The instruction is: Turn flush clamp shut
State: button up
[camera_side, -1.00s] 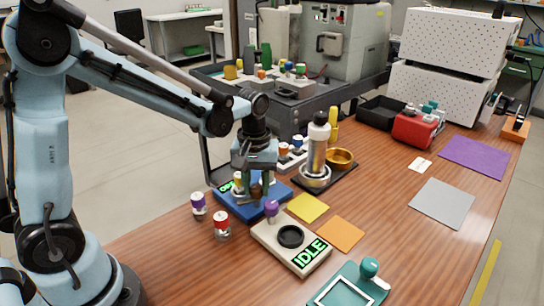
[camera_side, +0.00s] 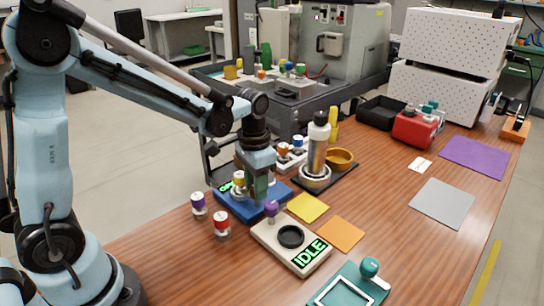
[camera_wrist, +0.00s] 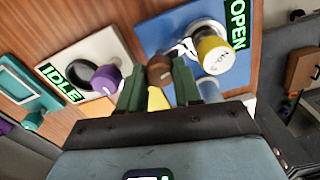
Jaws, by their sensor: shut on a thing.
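The flush clamp is a blue unit (camera_side: 236,211) with a green-lit display that reads OPEN in the wrist view (camera_wrist: 238,22). A vial with a yellow cap (camera_wrist: 214,54) stands in its round metal seat. The clamp's brown knob (camera_wrist: 159,69) sits between the two green fingers. My gripper (camera_side: 260,196) is shut on this knob and points down at the blue unit's right side. In the side view my gripper hides the knob. The yellow cap (camera_side: 238,178) shows just left of the fingers.
A cream unit reading IDLE (camera_side: 285,253), with a purple knob (camera_side: 271,208), stands close in front. Vials with purple (camera_side: 198,199) and red (camera_side: 221,217) caps stand at left. A bottle (camera_side: 318,145) stands behind right. Yellow (camera_side: 308,207) and orange (camera_side: 341,235) mats lie flat.

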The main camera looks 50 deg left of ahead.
jog(key=shift+m, duration=1.5)
jog(key=o, duration=1)
jog(key=shift+o, duration=0.2)
jog(key=shift+r, duration=0.1)
notch_tip(320, 180, up, 12)
